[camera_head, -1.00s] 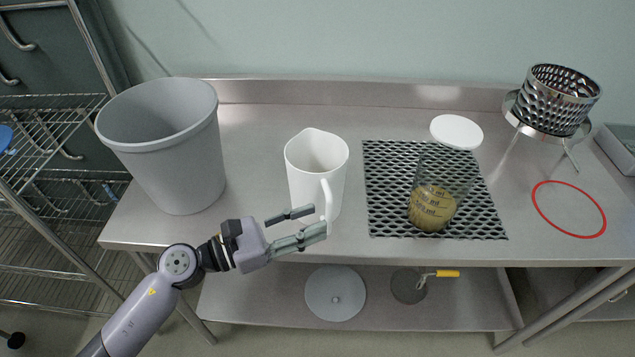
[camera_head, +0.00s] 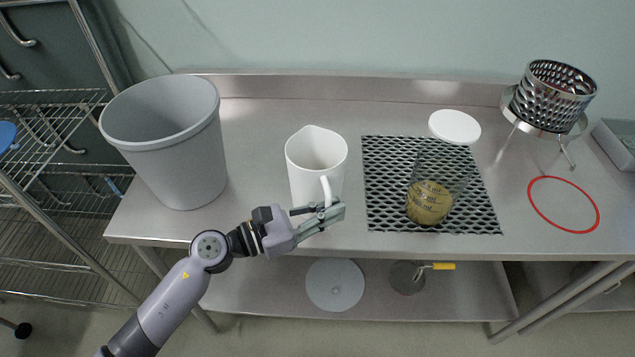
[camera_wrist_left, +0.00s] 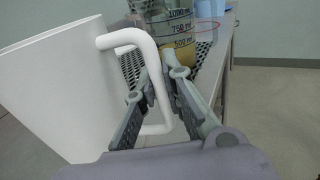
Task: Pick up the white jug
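The white jug (camera_head: 314,165) stands upright on the steel table, its handle (camera_head: 326,190) facing the front. It also fills the left of the left wrist view (camera_wrist_left: 60,85). My left gripper (camera_head: 331,208) is at the lower part of the handle, with a finger on each side. In the left wrist view, the handle (camera_wrist_left: 157,80) passes between the fingers of my left gripper (camera_wrist_left: 158,75), which look parted. Whether either finger touches the handle is hard to tell. My right gripper is not in view.
A large grey bin (camera_head: 170,150) stands left of the jug. To the right, a glass beaker with yellowish contents (camera_head: 430,200) stands on a black mesh mat (camera_head: 385,190). A white disc (camera_head: 455,126), a perforated steel cylinder (camera_head: 550,95) and a red ring (camera_head: 532,200) are farther right.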

